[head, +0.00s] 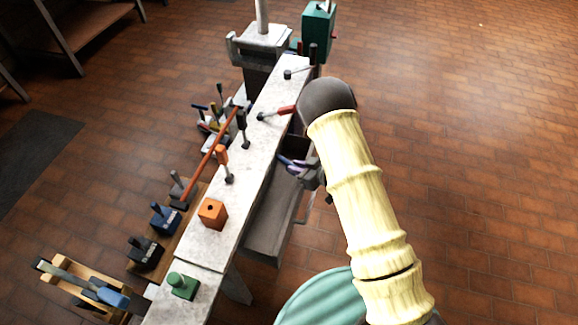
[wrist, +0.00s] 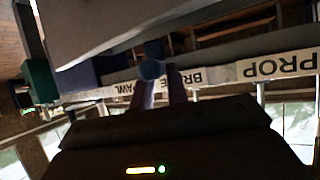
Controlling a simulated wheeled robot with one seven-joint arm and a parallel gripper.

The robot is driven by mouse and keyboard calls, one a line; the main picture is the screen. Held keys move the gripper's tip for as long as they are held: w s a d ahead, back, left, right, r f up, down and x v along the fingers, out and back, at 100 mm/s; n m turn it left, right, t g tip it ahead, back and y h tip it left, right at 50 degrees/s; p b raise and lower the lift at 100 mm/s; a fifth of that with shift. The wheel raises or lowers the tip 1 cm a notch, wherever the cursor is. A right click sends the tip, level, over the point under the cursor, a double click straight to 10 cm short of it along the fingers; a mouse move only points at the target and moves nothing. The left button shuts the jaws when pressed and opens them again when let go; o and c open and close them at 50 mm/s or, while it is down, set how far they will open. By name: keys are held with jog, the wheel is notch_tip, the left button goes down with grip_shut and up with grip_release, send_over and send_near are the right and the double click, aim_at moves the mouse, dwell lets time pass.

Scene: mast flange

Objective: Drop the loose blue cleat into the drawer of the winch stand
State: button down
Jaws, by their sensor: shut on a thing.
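My gripper (head: 291,163) is beside the right edge of the pale bench, at the far part of the grey open drawer (head: 268,238). In the wrist view its two purplish fingers (wrist: 161,90) are shut on a small blue piece, the cleat (wrist: 152,68), at their tips. In the head view the cleat cannot be told apart from the fingers. The drawer's near part looks empty; its far part is dark and partly covered by my gripper and arm. I cannot tell whether the cleat is inside the drawer's walls or above them.
The pale bench top (head: 240,150) carries an orange block (head: 212,213), a green block (head: 183,286) and several upright levers. Labels reading PROP (wrist: 279,66) and PAWL show in the wrist view. A teal round thing (head: 318,300) stands near the front. Open floor lies right.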

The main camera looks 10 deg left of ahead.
jog(key=x, duration=0.5)
jog(key=shift+s+d+f, duration=0.1)
jog(key=shift+d+f, duration=0.05)
jog(key=shift+f, duration=0.1)
jog(key=shift+b, duration=0.3)
jog(key=c, duration=1.4)
grip_release()
jog(key=shift+d+r, duration=0.15)
jog(key=shift+d, duration=0.05)
jog(key=p+v, duration=0.1)
jog(key=v, duration=1)
jog(key=shift+s+d+r, duration=0.15)
jog(key=shift+s+d, duration=0.05)
jog(key=shift+d, duration=0.1)
